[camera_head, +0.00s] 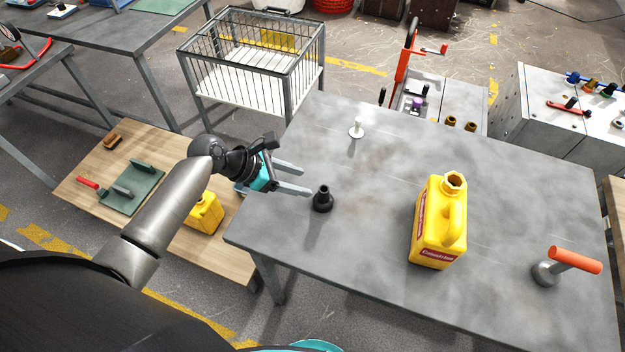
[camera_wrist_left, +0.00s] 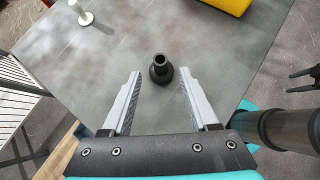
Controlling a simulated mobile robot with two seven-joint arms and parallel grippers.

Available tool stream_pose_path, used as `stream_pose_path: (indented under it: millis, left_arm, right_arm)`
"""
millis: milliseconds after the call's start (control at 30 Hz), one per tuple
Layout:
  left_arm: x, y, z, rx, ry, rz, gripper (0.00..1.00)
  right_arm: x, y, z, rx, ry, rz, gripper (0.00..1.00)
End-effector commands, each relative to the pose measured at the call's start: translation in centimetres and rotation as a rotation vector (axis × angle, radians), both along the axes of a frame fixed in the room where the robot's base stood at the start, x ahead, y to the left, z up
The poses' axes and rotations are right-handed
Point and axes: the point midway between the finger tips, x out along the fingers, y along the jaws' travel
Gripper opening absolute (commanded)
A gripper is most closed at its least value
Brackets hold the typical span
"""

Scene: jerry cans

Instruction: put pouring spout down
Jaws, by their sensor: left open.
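The black pouring spout (camera_head: 322,199) stands upright on the grey metal table (camera_head: 375,200), near its left edge. My left gripper (camera_head: 308,182) is open, with its light grey fingers pointing at the spout. In the left wrist view the spout (camera_wrist_left: 160,68) sits at the fingertips (camera_wrist_left: 160,75), roughly centred between them, with a visible gap on each side. Nothing is held. A yellow jerry can (camera_head: 436,230) with an open neck stands on the table, to the right of the spout. My right gripper is not seen.
A small white post-like item (camera_head: 356,129) stands near the table's back edge. An orange-handled tool (camera_head: 574,260) stands at the right. A lower wooden table (camera_head: 85,190) at left carries another yellow can (camera_head: 205,214). A wire cart (camera_head: 250,65) stands behind. The table's middle is clear.

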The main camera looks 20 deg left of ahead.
Motion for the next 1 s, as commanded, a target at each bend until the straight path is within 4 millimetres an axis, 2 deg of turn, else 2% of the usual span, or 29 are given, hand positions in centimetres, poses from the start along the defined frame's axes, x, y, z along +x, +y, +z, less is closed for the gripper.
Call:
stream_pose_path:
  millis: [100, 233, 667, 833, 1000]
  left_arm:
    - [-1.1, 1.4, 1.8, 0.004, 0.0, -0.001, 0.6]
    - [-1.8, 2.4, 2.8, 0.002, 0.0, 0.0, 0.6]
    - [-2.2, 2.8, 3.4, 0.0, 0.001, -0.001, 0.6]
    - [-2.9, 2.4, 2.3, 0.054, -0.029, -0.062, 0.6]
    - [-5.4, 1.1, -1.0, 0.257, -0.14, -0.302, 0.6]
  right_arm:
    - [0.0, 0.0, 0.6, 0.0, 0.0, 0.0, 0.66]
    - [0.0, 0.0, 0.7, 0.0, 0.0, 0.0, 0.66]
    - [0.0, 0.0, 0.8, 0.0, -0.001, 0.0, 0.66]
    - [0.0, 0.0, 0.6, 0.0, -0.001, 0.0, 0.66]
    - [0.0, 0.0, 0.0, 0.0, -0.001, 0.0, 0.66]
